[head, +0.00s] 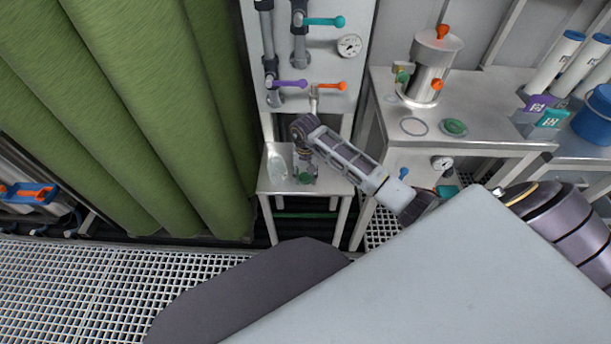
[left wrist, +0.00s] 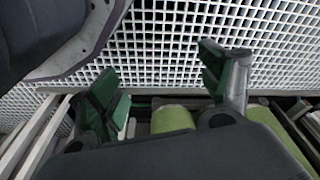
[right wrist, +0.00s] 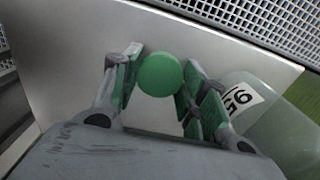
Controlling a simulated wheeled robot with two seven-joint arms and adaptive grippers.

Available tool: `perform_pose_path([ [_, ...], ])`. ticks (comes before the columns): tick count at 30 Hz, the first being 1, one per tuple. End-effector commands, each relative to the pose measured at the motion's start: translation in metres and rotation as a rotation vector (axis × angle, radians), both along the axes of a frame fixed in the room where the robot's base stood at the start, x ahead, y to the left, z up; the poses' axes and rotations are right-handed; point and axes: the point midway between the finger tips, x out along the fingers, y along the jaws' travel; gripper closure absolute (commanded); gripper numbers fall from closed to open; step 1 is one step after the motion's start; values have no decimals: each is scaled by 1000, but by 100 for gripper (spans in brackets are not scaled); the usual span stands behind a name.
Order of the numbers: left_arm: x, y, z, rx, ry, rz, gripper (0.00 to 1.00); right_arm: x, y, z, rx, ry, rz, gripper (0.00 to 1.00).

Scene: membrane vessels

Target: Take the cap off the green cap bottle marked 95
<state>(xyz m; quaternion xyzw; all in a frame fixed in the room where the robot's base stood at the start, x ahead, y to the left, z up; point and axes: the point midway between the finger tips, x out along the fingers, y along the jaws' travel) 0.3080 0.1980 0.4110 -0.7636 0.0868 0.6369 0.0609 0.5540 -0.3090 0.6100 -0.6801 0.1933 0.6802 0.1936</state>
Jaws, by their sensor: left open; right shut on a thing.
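The green cap (right wrist: 160,74) is a round disc between the two fingers of my right gripper (right wrist: 157,88), which is shut on it. In the head view the cap (head: 304,178) shows small and low over the small side table. The clear bottle marked 95 (right wrist: 262,112) is to the right of the fingers in the right wrist view. In the head view the bottle (head: 277,164) is left of the gripper. The cap appears beside the bottle's body; I cannot tell whether they touch. My left gripper (left wrist: 165,88) is open and empty above the grating.
The small side table (head: 270,186) stands below a panel of valves and a gauge. To the right, a bench (head: 490,105) carries a steel vessel (head: 433,70) and a green disc (head: 453,127). Green curtain-like membranes (head: 130,110) hang at left. The grating floor (head: 70,280) is clear.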

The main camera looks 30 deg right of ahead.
Motion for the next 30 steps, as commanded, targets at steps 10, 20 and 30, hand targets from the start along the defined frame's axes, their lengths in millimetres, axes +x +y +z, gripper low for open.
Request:
perform_pose_path([
  [10,-10,0,-6,1,19,0,21,0,0,0,-1,0,0,86],
  [20,-6,-1,2,-1,14,-1,21,0,0,-2,-1,0,1,45],
  [30,-6,-1,2,-1,14,-1,21,0,0,-2,-1,0,1,35],
])
